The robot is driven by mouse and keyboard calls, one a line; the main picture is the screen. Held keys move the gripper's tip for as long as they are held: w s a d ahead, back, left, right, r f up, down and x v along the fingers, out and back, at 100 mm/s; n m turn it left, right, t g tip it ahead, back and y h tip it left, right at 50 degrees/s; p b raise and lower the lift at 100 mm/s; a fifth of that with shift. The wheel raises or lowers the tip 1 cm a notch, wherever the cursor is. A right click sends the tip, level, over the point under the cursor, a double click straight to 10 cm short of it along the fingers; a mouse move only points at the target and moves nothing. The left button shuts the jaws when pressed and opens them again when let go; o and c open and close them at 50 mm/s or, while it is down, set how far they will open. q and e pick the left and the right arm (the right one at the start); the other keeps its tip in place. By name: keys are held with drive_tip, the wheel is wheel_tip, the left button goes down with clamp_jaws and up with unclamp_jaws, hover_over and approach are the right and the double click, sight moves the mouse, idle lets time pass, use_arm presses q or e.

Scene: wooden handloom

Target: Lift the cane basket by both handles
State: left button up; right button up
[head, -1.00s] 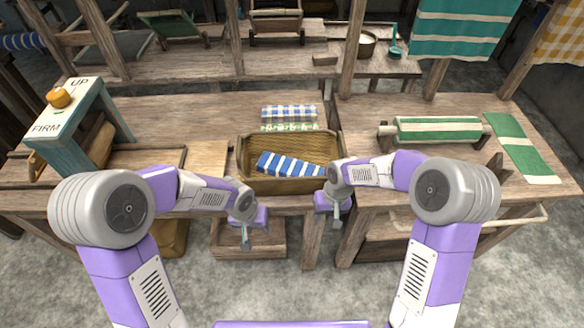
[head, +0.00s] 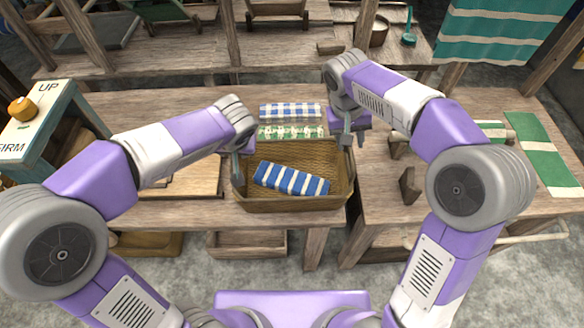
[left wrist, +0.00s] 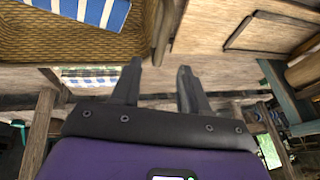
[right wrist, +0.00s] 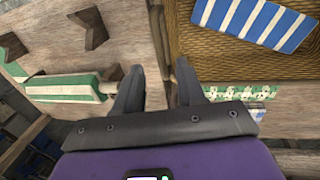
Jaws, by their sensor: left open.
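The cane basket (head: 292,205) sits on the wooden table, with a blue-and-white striped cloth (head: 290,180) inside. My left gripper (head: 238,168) is at the basket's left end. In the left wrist view its fingers (left wrist: 155,88) are apart, with the basket's end edge (left wrist: 163,35) in front of the gap. My right gripper (head: 354,138) is at the basket's right end, toward the far corner. In the right wrist view its fingers (right wrist: 158,90) are apart, with the basket's edge beside the right-hand finger. Neither gripper visibly holds a handle; the handles are hard to make out.
Folded checked cloth (head: 290,110) and green patterned cloth (head: 290,132) lie just behind the basket. A wooden bracket (head: 410,185) and a green-and-white roll (head: 495,130) are to the right. A teal stand (head: 45,125) is at the left. Loom posts rise behind.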

sight(351, 157)
use_arm(q)
drive_tip(key=x, duration=0.7)
drive_tip(key=shift+s+f, duration=0.2)
drive_tip(key=shift+f, duration=0.05)
use_arm(e)
drive_tip(key=f, duration=0.2)
drive_tip(key=d+f, duration=0.1)
drive_tip(key=f, duration=0.4)
drive_tip(key=shift+s+d+f, duration=0.15)
drive_tip(key=shift+s+d, duration=0.1)
drive_tip(key=shift+s, duration=0.05)
use_arm(q)
clamp_jaws()
use_arm(e)
clamp_jaws()
